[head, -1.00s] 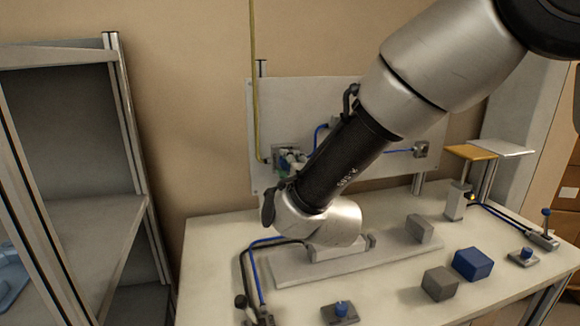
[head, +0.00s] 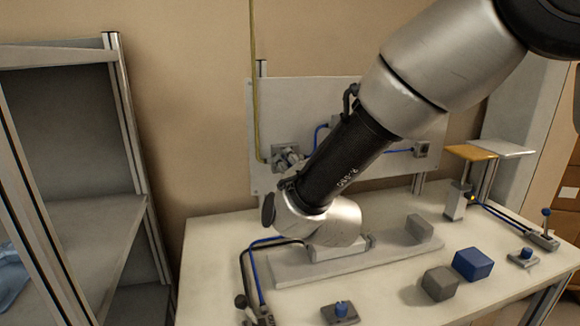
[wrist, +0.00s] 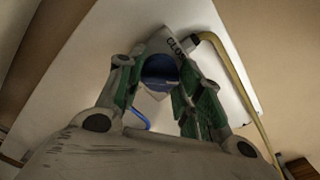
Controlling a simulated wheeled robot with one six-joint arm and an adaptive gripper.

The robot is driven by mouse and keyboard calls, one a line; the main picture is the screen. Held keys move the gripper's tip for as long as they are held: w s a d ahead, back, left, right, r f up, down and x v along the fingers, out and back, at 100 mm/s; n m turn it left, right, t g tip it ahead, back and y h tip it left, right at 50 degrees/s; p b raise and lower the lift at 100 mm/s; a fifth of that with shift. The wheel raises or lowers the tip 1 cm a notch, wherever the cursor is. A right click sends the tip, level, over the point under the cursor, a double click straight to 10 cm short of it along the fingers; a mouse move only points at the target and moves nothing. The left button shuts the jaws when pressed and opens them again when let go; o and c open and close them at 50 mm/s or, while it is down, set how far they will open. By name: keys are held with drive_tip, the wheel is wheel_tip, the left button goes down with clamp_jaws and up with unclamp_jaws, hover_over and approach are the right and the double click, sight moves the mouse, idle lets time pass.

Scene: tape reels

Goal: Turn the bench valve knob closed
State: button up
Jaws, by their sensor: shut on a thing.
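The valve knob (wrist: 160,68) is dark blue and round in the wrist view. It sits in front of a pale plate with dark lettering that begins "CLO" (wrist: 175,43); the rest of the word is hidden. My gripper (wrist: 152,75) has its green-sided fingers on either side of the knob and is shut on it. In the head view my gripper (head: 289,160) is at the left part of the upright white panel (head: 263,120). The knob is hidden there behind the gripper and wrist.
A yellow pipe (head: 254,80) runs down to the panel beside my gripper. On the bench (head: 215,245) below are a blue block (head: 473,264), a grey block (head: 440,283) and small blue-knobbed fixtures (head: 341,311). A grey shelf unit (head: 95,225) stands at the left.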

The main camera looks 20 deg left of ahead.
drive_tip(key=n, duration=0.4)
drive_tip(key=shift+n, duration=0.3)
drive_tip(key=n, duration=0.4)
drive_tip(key=shift+f, duration=0.1)
drive_tip(key=shift+n, duration=0.3)
drive_tip(key=o, duration=1)
drive_tip(key=shift+o, duration=0.2)
drive_tip(key=v, duration=1.2)
